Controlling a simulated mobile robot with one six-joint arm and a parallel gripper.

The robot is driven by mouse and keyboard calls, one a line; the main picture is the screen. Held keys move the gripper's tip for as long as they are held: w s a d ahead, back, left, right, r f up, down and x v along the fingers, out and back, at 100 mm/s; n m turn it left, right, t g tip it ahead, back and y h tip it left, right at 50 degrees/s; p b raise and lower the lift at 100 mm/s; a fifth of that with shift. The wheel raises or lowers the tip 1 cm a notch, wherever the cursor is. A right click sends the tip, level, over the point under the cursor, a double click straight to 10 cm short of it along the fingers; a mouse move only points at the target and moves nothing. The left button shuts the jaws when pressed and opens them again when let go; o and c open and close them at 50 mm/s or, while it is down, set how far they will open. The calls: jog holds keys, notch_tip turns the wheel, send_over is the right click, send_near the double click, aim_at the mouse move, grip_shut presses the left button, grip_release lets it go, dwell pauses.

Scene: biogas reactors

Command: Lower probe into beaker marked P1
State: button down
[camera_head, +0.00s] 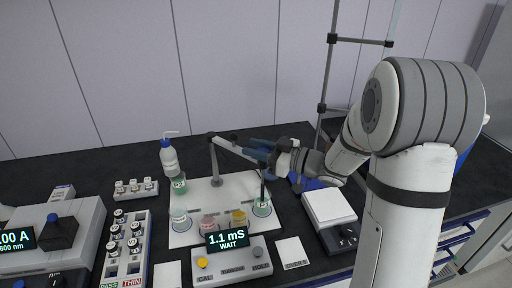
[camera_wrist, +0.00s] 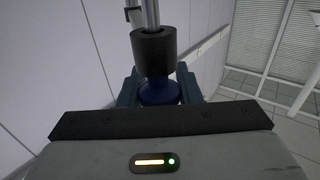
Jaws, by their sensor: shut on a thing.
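My gripper (camera_head: 262,152), dark blue, is shut on the probe (camera_head: 263,184) above the right side of the white mat. The thin dark probe hangs nearly upright, its lower end at the mouth of the right-hand green-marked beaker (camera_head: 262,209); how deep it sits I cannot tell. In the wrist view a black collar (camera_wrist: 154,50) on grey rods and a blue part (camera_wrist: 158,92) show between the jaws. Other beakers are clear (camera_head: 180,221), pink (camera_head: 208,222), yellow (camera_head: 239,219) and green (camera_head: 179,184). The beaker markings are too small to read, so I cannot tell which is P1.
A grey stand arm (camera_head: 232,149) reaches over the white mat (camera_head: 213,191) toward my gripper. The meter (camera_head: 228,239) reads 1.1 mS, WAIT. A wash bottle (camera_head: 169,157), vial rack (camera_head: 124,247) and white-topped device (camera_head: 329,207) stand around. The back-left bench is clear.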

jog(key=shift+f, duration=0.35)
jog(key=c, duration=1.3)
grip_release()
jog(key=shift+o, duration=1.3)
jog(key=shift+r, duration=0.1)
jog(key=b+v, duration=0.1)
jog(key=v, duration=0.7)
